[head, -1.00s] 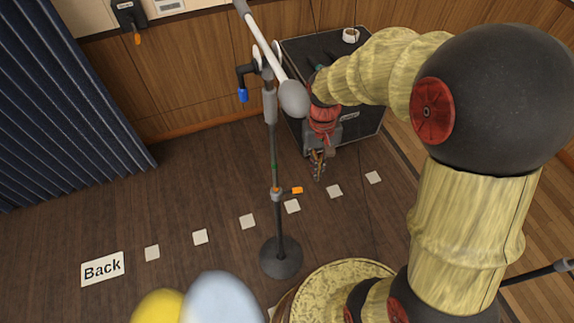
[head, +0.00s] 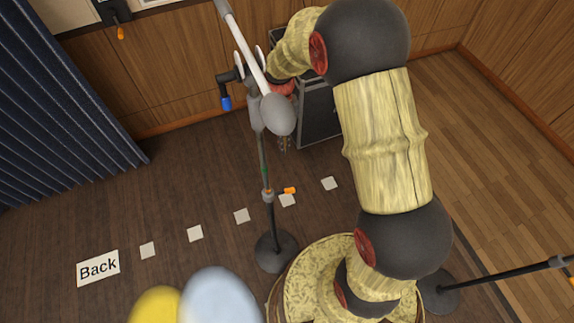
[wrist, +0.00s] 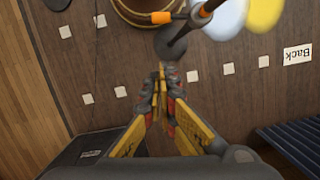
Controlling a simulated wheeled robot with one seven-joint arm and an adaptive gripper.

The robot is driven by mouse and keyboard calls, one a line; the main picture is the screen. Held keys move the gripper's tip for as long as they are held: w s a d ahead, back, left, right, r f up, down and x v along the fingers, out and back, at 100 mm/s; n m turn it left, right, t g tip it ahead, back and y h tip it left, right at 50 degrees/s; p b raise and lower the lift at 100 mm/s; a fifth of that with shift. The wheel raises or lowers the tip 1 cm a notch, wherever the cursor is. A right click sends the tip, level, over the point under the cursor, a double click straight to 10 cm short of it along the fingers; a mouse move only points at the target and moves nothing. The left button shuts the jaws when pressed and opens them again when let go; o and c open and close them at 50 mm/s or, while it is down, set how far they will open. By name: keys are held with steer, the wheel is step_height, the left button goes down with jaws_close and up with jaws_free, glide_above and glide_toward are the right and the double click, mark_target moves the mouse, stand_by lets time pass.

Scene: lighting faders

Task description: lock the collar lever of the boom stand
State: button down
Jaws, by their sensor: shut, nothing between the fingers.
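The boom stand has a round dark base (head: 277,252), an upright pole and a collar (head: 268,195) partway up it. The orange collar lever (head: 290,190) sticks out to the right of the collar, roughly sideways. In the wrist view the lever (wrist: 161,17) shows near the top edge, beyond my fingertips, with the dark pole (wrist: 205,15) to its right. My gripper (head: 284,143) is above the lever in the head picture, partly hidden behind the boom's grey end. In the wrist view my gripper (wrist: 161,75) has its fingers together, empty and apart from the lever.
The white boom (head: 245,45) slants above, with a blue-ended handle (head: 226,103) at its joint. A black case (head: 318,115) stands behind my gripper. Another stand's base (head: 440,293) is at lower right.

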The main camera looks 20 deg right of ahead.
mark_target(284, 192)
steer(key=s+a+f+b, duration=0.1)
steer(key=s+f, duration=0.5)
steer(key=f, duration=0.4)
steer(key=shift+b, duration=0.35)
steer(key=shift+s+d+f+m+p, duration=0.1)
steer(key=shift+s+m+p, duration=0.3)
steer(key=shift+s+m, duration=0.3)
steer(key=s+a+m+t+y+p, duration=0.2)
steer(key=s+a+m+p, duration=0.1)
steer(key=s+m, duration=0.6)
steer(key=shift+s+a+m, duration=0.3)
steer(key=shift+a+m, duration=0.6)
steer(key=shift+m, duration=1.4)
steer(key=shift+a, duration=0.1)
